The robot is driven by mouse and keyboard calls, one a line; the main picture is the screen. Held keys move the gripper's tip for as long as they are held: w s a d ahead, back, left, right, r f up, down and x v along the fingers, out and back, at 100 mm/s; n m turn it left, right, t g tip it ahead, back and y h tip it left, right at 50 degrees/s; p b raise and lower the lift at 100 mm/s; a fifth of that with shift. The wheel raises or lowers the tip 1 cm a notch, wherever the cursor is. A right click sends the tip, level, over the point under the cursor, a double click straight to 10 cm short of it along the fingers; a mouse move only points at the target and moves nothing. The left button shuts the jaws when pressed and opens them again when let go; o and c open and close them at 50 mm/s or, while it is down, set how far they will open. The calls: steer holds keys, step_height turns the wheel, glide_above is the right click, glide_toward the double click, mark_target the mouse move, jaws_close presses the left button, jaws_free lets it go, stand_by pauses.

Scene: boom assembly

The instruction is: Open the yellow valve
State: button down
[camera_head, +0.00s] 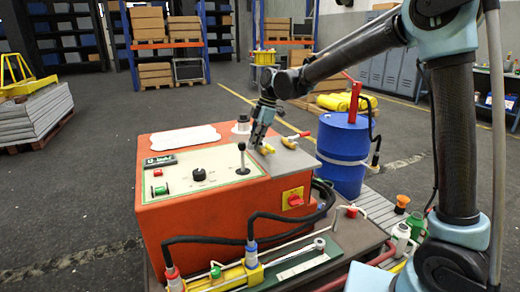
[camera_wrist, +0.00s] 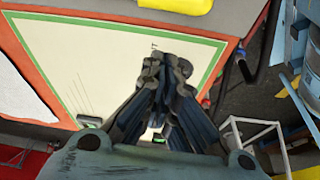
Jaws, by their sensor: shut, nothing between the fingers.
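My gripper (camera_head: 257,143) points down over the right back part of the orange console. Its fingers are shut and empty, and the wrist view shows the closed tips (camera_wrist: 168,66) over a cream panel. A small yellow part (camera_head: 267,149), likely the valve handle, shows at the grey plate right beside the fingertips in the head view. I cannot tell whether they touch. Another yellow part (camera_head: 289,143) with a red lever lies to its right. In the wrist view a yellow piece (camera_wrist: 180,5) is cut off by the top edge, apart from the fingers.
The orange console (camera_head: 210,215) carries a black joystick (camera_head: 242,158) and black knob (camera_head: 199,174) left of my gripper. A red switch on yellow (camera_head: 293,199) is on its side. A blue barrel (camera_head: 343,155) stands to the right. Hoses and pipes run along the front.

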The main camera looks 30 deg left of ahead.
steer(key=v, duration=0.7)
steer(key=shift+w+d+r, duration=0.2)
steer(key=shift+w, duration=0.1)
steer(key=w+d+m+t, duration=0.15)
steer(key=d+m, duration=0.45)
steer(key=d, duration=1.2)
steer(key=w+d+m+t, duration=0.1)
steer(key=w+d+m, duration=0.4)
steer(key=d, duration=1.2)
steer(key=s+d+f+m+t+h, duration=0.1)
steer(key=s+d+f+m, duration=0.7)
steer(key=d, duration=0.4)
steer(key=s+d+f+m+t+h, duration=0.1)
steer(key=s+d+f+m, duration=0.7)
steer(key=d, duration=0.5)
steer(key=shift+s+f, duration=0.2)
steer(key=shift+s, duration=0.85)
